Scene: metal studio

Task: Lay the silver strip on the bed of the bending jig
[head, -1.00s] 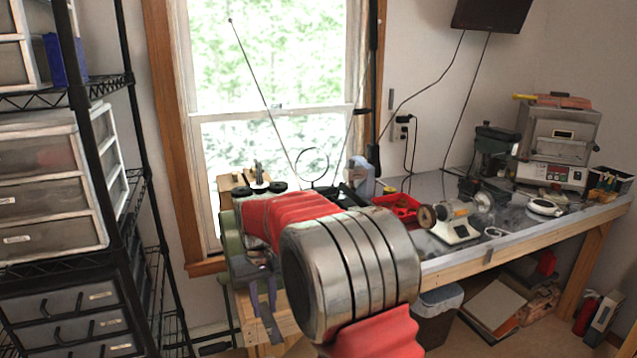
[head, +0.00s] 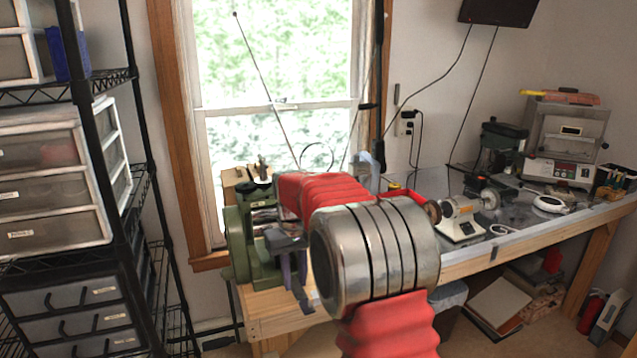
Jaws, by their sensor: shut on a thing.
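My gripper (head: 294,284) shows in the head view at the left of my red and silver arm, pointing down in front of the bench's left end. Its grey fingers are shut on the silver strip (head: 306,305), a small grey piece that shows at the fingertips. Most of the strip is hidden or too small to make out. A green machine (head: 238,248) stands on the bench corner just behind and left of the gripper. I cannot tell whether it is the bending jig; no jig bed shows clearly, and my arm hides part of the bench.
The wooden-edged bench (head: 520,240) runs to the right, with a bench grinder (head: 460,222), a small kiln (head: 565,145) and loose tools. A black wire shelf with drawers (head: 50,190) stands at the left. A window is behind.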

